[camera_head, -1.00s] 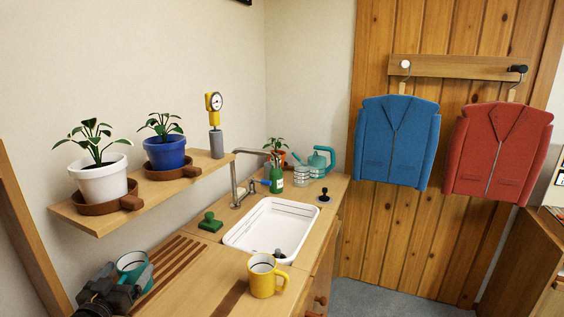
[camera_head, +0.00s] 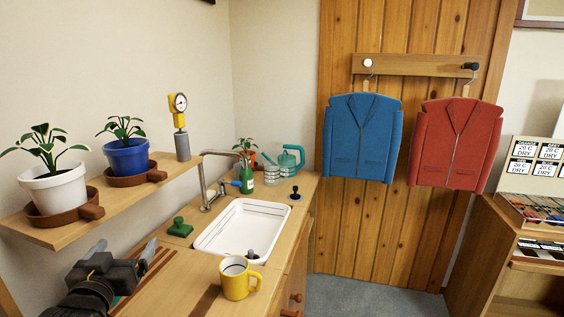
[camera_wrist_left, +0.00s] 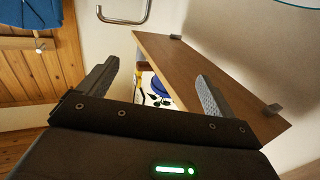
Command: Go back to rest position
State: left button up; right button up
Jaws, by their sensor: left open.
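My left gripper (camera_head: 125,247) is at the lower left of the head view, above the ribbed drainboard of the counter (camera_head: 195,282). It is open and its two fingers stand apart with nothing between them. It also shows open in the left wrist view (camera_wrist_left: 155,82). My right gripper is not in view.
The wall shelf (camera_head: 85,222) holds a white pot (camera_head: 55,190), a blue pot (camera_head: 128,157) and a yellow gauge (camera_head: 178,108), close to my left gripper. A yellow mug (camera_head: 236,282) stands near the white sink (camera_head: 240,232). Blue (camera_head: 360,135) and red (camera_head: 455,145) jackets hang on the wooden wall.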

pick_arm(q)
jog(key=s+d+f+h+p, duration=0.1)
jog(key=s+d+p, duration=0.1)
jog(key=d, duration=0.2)
jog(key=s+d+f+m+h+p, duration=0.1)
jog(key=d+f+p, duration=0.1)
jog(key=d, duration=0.3)
jog(key=shift+s+f+p, duration=0.3)
jog(key=shift+s+p, duration=0.05)
jog(key=shift+p, duration=0.3)
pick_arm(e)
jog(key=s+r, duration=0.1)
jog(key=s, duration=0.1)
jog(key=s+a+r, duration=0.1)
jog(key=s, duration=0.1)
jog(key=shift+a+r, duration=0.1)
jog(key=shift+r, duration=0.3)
pick_arm(q)
jog(key=shift+f+m, duration=0.1)
jog(key=shift+m, duration=0.2)
